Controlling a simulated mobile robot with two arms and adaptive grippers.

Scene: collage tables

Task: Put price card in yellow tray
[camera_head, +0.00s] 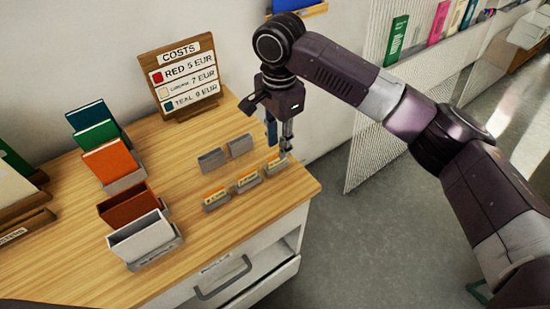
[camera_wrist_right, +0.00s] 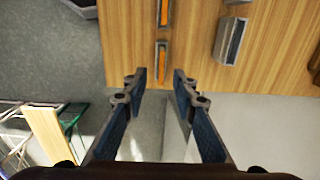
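Several small grey holders stand near the table's right end. Three in the front row carry small orange-yellow price cards: left (camera_head: 216,196), middle (camera_head: 247,180) and right (camera_head: 276,164). My right gripper (camera_head: 281,143) is just above the rightmost one, pointing down. In the right wrist view its fingers (camera_wrist_right: 158,78) are apart and empty, with a card holder (camera_wrist_right: 162,60) just beyond the gap between the tips. I cannot tell whether they touch it. I cannot clearly make out a yellow tray. My left gripper is not in view.
Two grey holders (camera_head: 212,159) (camera_head: 240,145) without orange cards stand behind. A COSTS sign (camera_head: 181,77) is at the back. Grey racks with orange (camera_head: 109,158) and white (camera_head: 140,240) items stand at left. The wooden table (camera_head: 70,262) ends close by the gripper.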

